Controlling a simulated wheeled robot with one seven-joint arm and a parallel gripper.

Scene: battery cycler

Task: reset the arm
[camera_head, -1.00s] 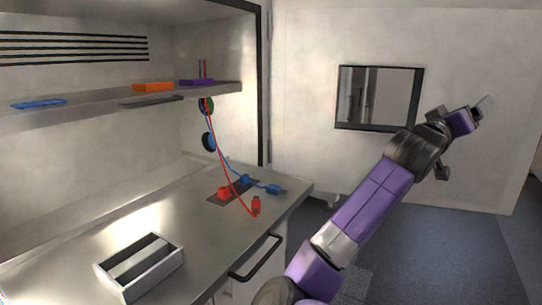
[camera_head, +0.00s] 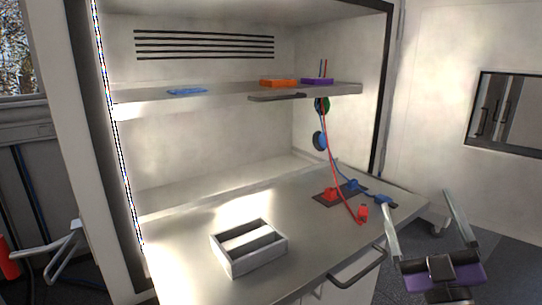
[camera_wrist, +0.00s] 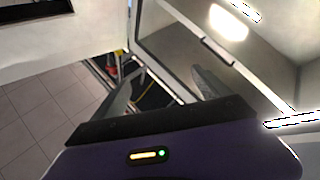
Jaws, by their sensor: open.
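My gripper (camera_head: 424,228) is at the lower right of the head view, just off the right front edge of the metal worktop (camera_head: 190,262). Its two grey fingers stand apart and point up, with nothing between them. In the wrist view my gripper (camera_wrist: 165,82) also shows spread, empty fingers above a purple body. Most of my arm is out of the head view.
On the worktop are a grey tray (camera_head: 231,268), a red plug (camera_head: 363,212) and blue connectors (camera_head: 384,201). A front handle (camera_head: 358,270) juts out near my gripper. A shelf (camera_head: 215,100) holds orange (camera_head: 278,83) and purple (camera_head: 317,81) blocks. Open floor lies right.

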